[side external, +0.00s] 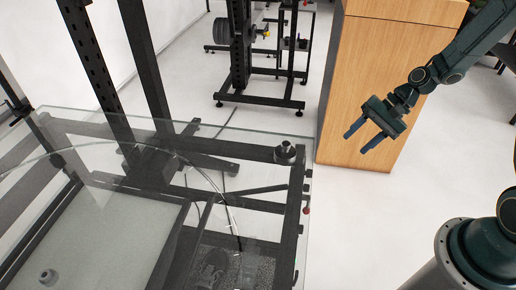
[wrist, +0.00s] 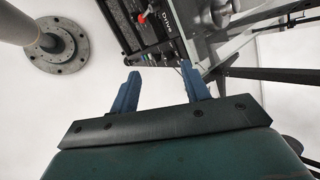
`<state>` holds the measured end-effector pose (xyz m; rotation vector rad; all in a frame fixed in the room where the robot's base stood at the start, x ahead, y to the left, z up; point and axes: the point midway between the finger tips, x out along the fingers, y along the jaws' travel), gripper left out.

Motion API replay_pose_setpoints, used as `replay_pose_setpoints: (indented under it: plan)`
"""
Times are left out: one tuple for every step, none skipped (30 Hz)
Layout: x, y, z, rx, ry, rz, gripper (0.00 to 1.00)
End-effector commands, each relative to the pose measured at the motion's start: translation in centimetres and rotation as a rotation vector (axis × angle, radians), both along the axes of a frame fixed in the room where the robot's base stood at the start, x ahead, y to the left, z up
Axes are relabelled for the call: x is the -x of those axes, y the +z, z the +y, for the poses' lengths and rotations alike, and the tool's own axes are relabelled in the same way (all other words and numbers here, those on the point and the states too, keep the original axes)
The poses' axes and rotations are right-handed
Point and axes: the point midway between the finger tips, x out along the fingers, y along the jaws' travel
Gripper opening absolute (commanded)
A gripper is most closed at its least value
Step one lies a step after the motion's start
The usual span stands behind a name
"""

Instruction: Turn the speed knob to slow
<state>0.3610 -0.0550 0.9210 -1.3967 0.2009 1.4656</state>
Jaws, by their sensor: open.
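My gripper (side external: 356,143) is open and empty in the side external view, in the air to the right of the turntable frame (side external: 296,225). Its two blue fingers (wrist: 160,68) also show apart in the wrist view. Beyond them is a dark control panel (wrist: 152,40) with the word "Drive", a red knob or button (wrist: 143,17) and small dark controls along its edge. I cannot tell which of these is the speed knob or where it is set. The fingers look apart from the panel. In the side external view, a small red part (side external: 306,210) shows at the frame's right edge.
A clear sheet (side external: 110,165) covers the turntable frame, with a dark round fitting (side external: 286,150) at its corner. A wooden cabinet (side external: 375,80) stands behind my gripper. A black rack (side external: 260,90) stands at the back. White floor (side external: 345,220) lies open between frame and arm.

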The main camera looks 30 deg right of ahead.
Motion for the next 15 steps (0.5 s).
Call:
replay_pose_setpoints:
  plan:
    - [0.0,-1.1,-0.3,-0.035,-0.034,0.017,0.47]
    - [-0.1,-1.6,-0.5,-0.053,-0.055,0.024,0.47]
    - [-0.2,-2.3,-0.6,-0.081,-0.081,0.034,0.47]
    - [-0.3,-2.8,-0.8,-0.1,-0.103,0.042,0.47]
    - [-0.3,-3.3,-0.9,-0.12,-0.123,0.05,0.47]
    - [-0.4,-4.0,-1.1,-0.147,-0.151,0.06,0.47]
    - [-0.4,-4.5,-1.2,-0.167,-0.173,0.067,0.47]
    - [-0.4,-5.0,-1.3,-0.187,-0.194,0.075,0.47]
    - [-0.4,-5.7,-1.5,-0.213,-0.223,0.085,0.47]
    - [-0.4,-6.2,-1.6,-0.236,-0.245,0.093,0.47]
    - [-0.4,-6.8,-1.7,-0.256,-0.267,0.1,0.47]
    - [-0.4,-7.4,-1.9,-0.283,-0.298,0.11,0.47]
    - [-0.4,-7.9,-2.0,-0.305,-0.32,0.118,0.47]
    - [-0.4,-8.5,-2.1,-0.325,-0.342,0.126,0.47]
    - [-0.3,-9.1,-2.3,-0.354,-0.373,0.134,0.47]
